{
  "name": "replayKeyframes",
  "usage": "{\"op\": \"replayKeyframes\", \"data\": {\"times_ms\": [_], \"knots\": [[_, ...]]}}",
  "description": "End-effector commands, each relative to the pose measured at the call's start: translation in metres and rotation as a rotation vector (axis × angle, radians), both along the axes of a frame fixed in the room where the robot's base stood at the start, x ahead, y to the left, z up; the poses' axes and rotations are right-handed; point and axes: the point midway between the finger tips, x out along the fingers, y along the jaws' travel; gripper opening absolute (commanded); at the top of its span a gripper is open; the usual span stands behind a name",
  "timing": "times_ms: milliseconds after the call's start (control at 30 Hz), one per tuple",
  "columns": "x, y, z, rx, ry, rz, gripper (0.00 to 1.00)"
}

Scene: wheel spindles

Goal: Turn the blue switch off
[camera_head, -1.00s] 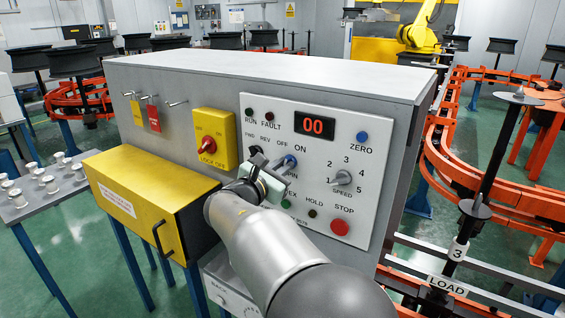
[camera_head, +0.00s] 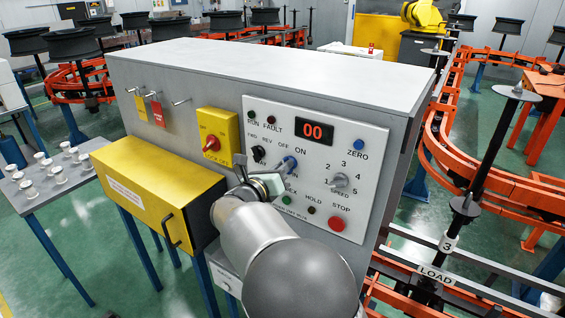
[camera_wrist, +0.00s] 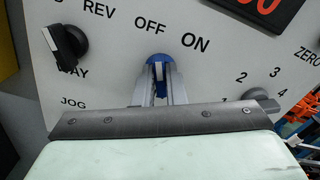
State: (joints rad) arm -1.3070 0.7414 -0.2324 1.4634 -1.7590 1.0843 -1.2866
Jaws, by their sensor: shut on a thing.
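The blue switch (camera_head: 290,162) is on the white control panel, below the OFF and ON labels. In the wrist view the blue switch (camera_wrist: 157,60) shows at the fingertips, just below and between those labels. My gripper (camera_head: 281,172) is at the switch, and in the wrist view its two narrow fingers (camera_wrist: 159,78) are shut on it. The fingers hide most of the switch, so I cannot tell exactly which way it points.
A black selector knob (camera_head: 258,153) is left of the switch, and a grey speed knob (camera_head: 339,181) is right of it. A red stop button (camera_head: 336,224) is lower right. A yellow box (camera_head: 150,195) with a handle juts out at left.

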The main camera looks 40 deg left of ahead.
Motion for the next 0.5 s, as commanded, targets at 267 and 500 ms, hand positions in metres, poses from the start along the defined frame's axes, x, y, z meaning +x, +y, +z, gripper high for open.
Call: {"op": "replayKeyframes", "data": {"times_ms": [267,500], "knots": [[0.0008,-0.0002,0.0014,-0.030,-0.004,-0.001,0.00],[0.0008,-0.0001,0.0014,-0.030,-0.005,-0.001,0.00]]}}
